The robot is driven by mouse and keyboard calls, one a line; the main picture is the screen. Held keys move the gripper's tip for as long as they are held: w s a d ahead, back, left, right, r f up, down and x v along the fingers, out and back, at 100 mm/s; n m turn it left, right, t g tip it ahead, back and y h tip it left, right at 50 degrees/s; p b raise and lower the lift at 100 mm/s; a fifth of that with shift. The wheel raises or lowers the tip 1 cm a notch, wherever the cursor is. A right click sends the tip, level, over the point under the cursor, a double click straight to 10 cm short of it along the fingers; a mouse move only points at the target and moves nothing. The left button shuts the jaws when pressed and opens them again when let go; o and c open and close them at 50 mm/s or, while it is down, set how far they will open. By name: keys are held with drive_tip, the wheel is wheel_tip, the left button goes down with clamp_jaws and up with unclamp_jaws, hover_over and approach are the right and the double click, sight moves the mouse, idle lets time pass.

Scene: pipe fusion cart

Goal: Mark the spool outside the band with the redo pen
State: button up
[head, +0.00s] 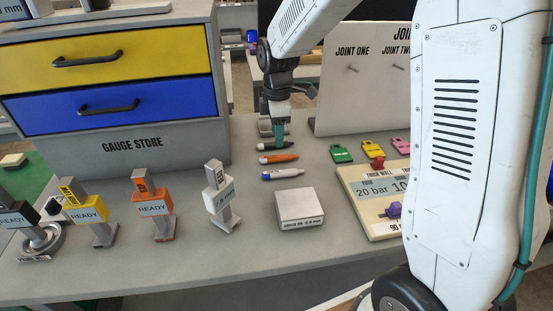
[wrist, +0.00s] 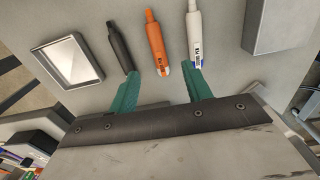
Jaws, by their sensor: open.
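Three pens lie side by side on the grey bench: a dark one (head: 268,147), an orange one (head: 279,159) and a white one with a blue end (head: 283,174). The wrist view also shows the dark pen (wrist: 120,46), the orange pen (wrist: 155,40) and the white pen (wrist: 194,32). Their labels are too small to read surely, so I cannot tell which is the redo pen. My gripper (wrist: 161,74) is open, its teal fingers spread near the pens' lower ends. It also shows above the dark pen (head: 278,137). I cannot identify the spool with certainty.
Upright pieces stand at left and centre: yellow (head: 87,212), orange (head: 153,208) and grey-white (head: 221,198). A grey block (head: 299,209) lies right of them. Coloured tags (head: 372,149) and a cream board (head: 370,220) are at right. The gauge store (head: 205,120) rises behind left.

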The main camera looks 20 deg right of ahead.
sight(276, 156)
wheel_tip(276, 156, down, 8)
drive_tip(key=shift+w+a, duration=0.1)
drive_tip(key=shift+w, duration=0.05)
idle(0.3)
drive_tip(key=shift+c, duration=0.3)
drive_tip(key=c, duration=1)
